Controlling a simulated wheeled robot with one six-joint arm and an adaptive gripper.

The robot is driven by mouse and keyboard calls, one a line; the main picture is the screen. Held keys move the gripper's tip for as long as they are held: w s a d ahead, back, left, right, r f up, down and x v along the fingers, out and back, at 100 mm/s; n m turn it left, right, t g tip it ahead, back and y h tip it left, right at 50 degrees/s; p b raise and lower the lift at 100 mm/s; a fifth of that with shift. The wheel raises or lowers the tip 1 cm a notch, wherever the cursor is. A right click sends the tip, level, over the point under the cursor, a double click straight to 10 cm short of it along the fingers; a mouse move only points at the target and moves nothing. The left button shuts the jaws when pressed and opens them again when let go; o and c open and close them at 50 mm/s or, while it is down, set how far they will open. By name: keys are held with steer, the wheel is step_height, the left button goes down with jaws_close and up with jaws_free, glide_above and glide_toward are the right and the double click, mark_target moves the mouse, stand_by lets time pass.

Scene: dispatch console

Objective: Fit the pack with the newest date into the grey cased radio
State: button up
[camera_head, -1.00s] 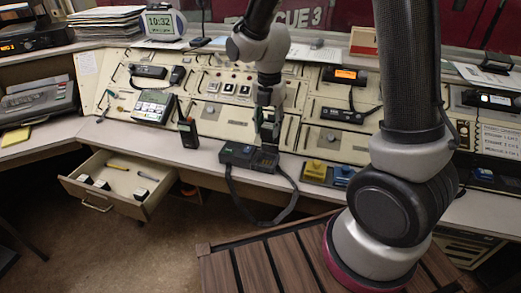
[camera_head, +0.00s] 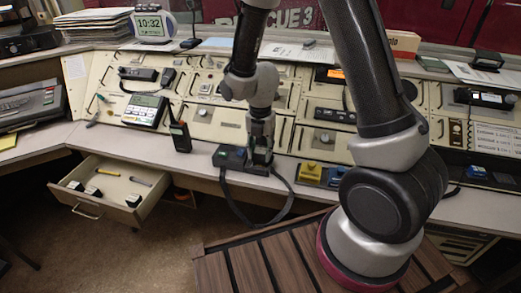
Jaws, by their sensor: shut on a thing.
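A dark box-shaped radio with a strap (camera_head: 230,158) lies at the front edge of the console, left of centre; its case looks dark rather than clearly grey. My gripper (camera_head: 260,162) points down at the radio's right part. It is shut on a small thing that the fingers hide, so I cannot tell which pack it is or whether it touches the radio. An open drawer (camera_head: 112,208) at lower left holds a few small dark packs with pale tops, one of them (camera_head: 133,200) at its right end. Their dates are too small to read.
An upright handheld radio (camera_head: 180,136) stands left of the strapped radio. Yellow (camera_head: 310,173) and blue (camera_head: 338,177) units sit to the right. The strap (camera_head: 283,205) hangs over the desk edge. A slatted wooden surface (camera_head: 290,257) lies below.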

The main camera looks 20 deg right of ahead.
steer(key=shift+f, duration=0.1)
steer(key=shift+f, duration=0.5)
steer(key=o, duration=1.1)
steer(key=shift+r, duration=0.1)
